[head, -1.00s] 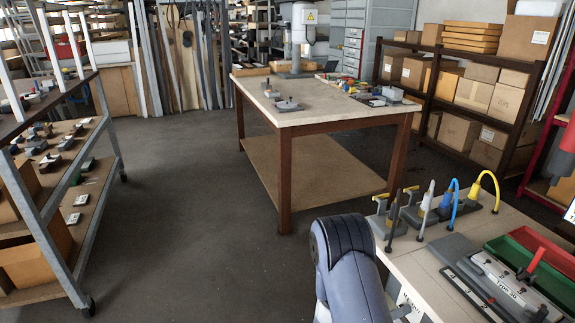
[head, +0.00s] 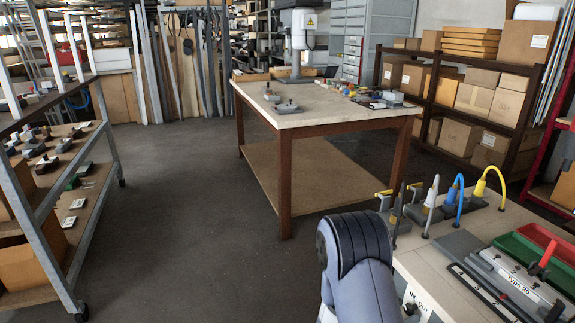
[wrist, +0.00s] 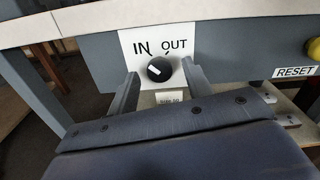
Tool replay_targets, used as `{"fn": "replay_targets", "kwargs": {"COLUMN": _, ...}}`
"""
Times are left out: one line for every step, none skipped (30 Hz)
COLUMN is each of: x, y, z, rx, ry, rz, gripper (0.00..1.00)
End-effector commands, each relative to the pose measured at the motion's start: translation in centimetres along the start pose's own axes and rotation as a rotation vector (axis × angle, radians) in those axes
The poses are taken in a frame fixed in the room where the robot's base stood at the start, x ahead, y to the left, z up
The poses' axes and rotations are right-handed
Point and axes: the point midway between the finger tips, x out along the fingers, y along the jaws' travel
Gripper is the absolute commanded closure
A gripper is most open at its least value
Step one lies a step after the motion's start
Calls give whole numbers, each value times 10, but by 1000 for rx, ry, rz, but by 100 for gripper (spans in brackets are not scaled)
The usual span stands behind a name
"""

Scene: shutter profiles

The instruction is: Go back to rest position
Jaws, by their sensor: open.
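My gripper (wrist: 160,68) is open in the wrist view, with its two grey fingers apart and nothing held between them. A black round knob (wrist: 160,69) with a white mark shows between the fingertips, on a white panel label (wrist: 141,36) reading IN and OUT. I cannot tell whether the fingers touch the knob. In the head view my blue-grey arm link rises at the bottom centre, beside the workbench (head: 428,262); my gripper is hidden there.
The workbench carries several tools on stands, a green bin (head: 520,258) and a Type 30 fixture (head: 512,284). A yellow button (wrist: 313,48) sits above a RESET label (wrist: 295,72). A wooden table (head: 310,121) stands behind, a shelf cart (head: 100,210) left. The floor between is clear.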

Motion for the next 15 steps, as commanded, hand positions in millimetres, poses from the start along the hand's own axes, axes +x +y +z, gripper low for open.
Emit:
{"fn": "replay_targets", "kwargs": {"x": 0, "y": 1, "z": -2, "rx": 38, "ry": 0, "rz": 0, "gripper": 52}}
{"fn": "replay_targets", "kwargs": {"x": 0, "y": 1, "z": -2, "rx": 59, "ry": 0, "rz": 0, "gripper": 52}}
{"fn": "replay_targets", "kwargs": {"x": 0, "y": 1, "z": -2, "rx": 85, "ry": 0, "rz": 0, "gripper": 52}}
{"fn": "replay_targets", "kwargs": {"x": 0, "y": 1, "z": -2, "rx": 104, "ry": 0, "rz": 0, "gripper": 52}}
{"fn": "replay_targets", "kwargs": {"x": 0, "y": 1, "z": -2, "rx": 119, "ry": 0, "rz": 0, "gripper": 52}}
{"fn": "replay_targets", "kwargs": {"x": 0, "y": 1, "z": -1, "rx": 139, "ry": 0, "rz": 0, "gripper": 52}}
{"fn": "replay_targets", "kwargs": {"x": 0, "y": 1, "z": -1, "rx": 150, "ry": 0, "rz": 0, "gripper": 52}}
{"fn": "replay_targets", "kwargs": {"x": 0, "y": 0, "z": -1, "rx": 160, "ry": 0, "rz": 0, "gripper": 52}}
{"fn": "replay_targets", "kwargs": {"x": 0, "y": 0, "z": 0, "rx": 172, "ry": 0, "rz": 0, "gripper": 52}}
{"fn": "replay_targets", "kwargs": {"x": 0, "y": 0, "z": 0, "rx": 178, "ry": 0, "rz": 0, "gripper": 52}}
{"fn": "replay_targets", "kwargs": {"x": 0, "y": 0, "z": 0, "rx": 182, "ry": 0, "rz": 0, "gripper": 52}}
{"fn": "replay_targets", "kwargs": {"x": 0, "y": 0, "z": 0, "rx": 186, "ry": 0, "rz": 0, "gripper": 52}}
{"fn": "replay_targets", "kwargs": {"x": 0, "y": 0, "z": 0, "rx": 189, "ry": 0, "rz": 0, "gripper": 52}}
{"fn": "replay_targets", "kwargs": {"x": 0, "y": 0, "z": 0, "rx": 190, "ry": 0, "rz": 0, "gripper": 52}}
{"fn": "replay_targets", "kwargs": {"x": 0, "y": 0, "z": 0, "rx": 190, "ry": 0, "rz": 0, "gripper": 52}}
